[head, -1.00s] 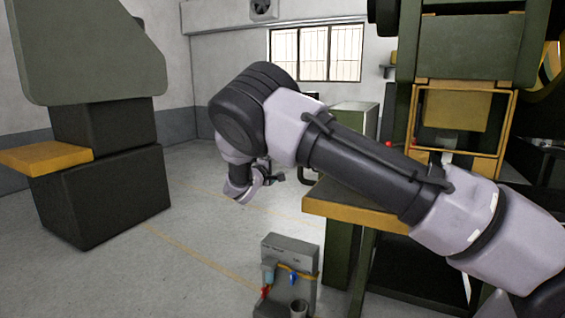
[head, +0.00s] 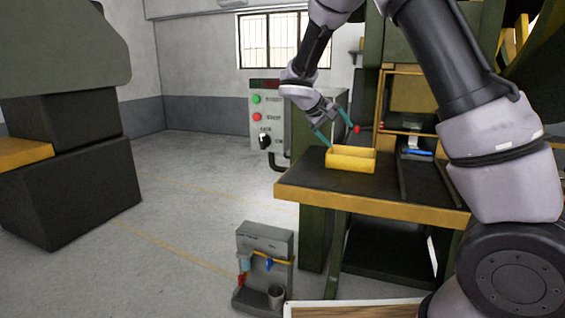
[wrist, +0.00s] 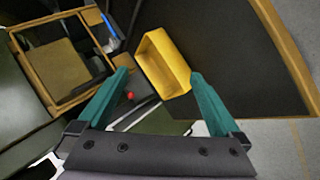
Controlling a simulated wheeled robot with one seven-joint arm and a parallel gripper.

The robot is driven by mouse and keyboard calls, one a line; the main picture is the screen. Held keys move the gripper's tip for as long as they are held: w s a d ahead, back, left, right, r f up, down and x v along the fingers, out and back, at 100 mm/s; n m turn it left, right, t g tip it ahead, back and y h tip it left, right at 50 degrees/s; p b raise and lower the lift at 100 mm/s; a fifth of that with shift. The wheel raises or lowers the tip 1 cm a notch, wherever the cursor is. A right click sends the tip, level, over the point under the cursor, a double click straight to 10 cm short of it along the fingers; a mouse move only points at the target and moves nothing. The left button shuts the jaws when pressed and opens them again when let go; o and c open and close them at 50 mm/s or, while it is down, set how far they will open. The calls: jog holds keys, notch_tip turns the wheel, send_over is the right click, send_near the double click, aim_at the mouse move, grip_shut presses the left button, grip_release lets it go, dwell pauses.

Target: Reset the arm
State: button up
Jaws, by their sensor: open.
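My gripper (head: 341,136) is open and empty in the head view. Its two teal fingers point down and to the right, above and just behind a yellow bin on the machine's table. In the wrist view my gripper (wrist: 160,75) has its fingers spread wide, with the bin seen beyond and between the fingertips. My arm reaches in from the right, bends at the top edge, where part of it is cut off, and comes down to the wrist.
The yellow bin (head: 350,163) stands on the dark table (head: 300,178) and looks empty; it also shows in the wrist view (wrist: 150,72). A control box (head: 265,105) stands behind. A small grey stand (head: 268,245) is on the floor in front. Open floor lies left.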

jog(key=s+d+r+m+g+y, duration=0.1)
jog(key=s+d+r+m+y, duration=0.15)
jog(key=s+d+r, duration=0.4)
jog(key=s+d+r+m+g+y, duration=0.1)
jog(key=s+d+m+y, duration=0.15)
jog(key=s, duration=0.65)
jog(key=s+r+m+t+y, duration=0.1)
jog(key=s+r+y, duration=0.1)
jog(key=s, duration=0.6)
jog(key=s+a+r+m+t+y, duration=0.1)
jog(key=s+r+t+y, duration=0.1)
jog(key=s, duration=0.7)
jog(key=shift+r+m+y, duration=0.4)
jog(key=shift+r, duration=0.4)
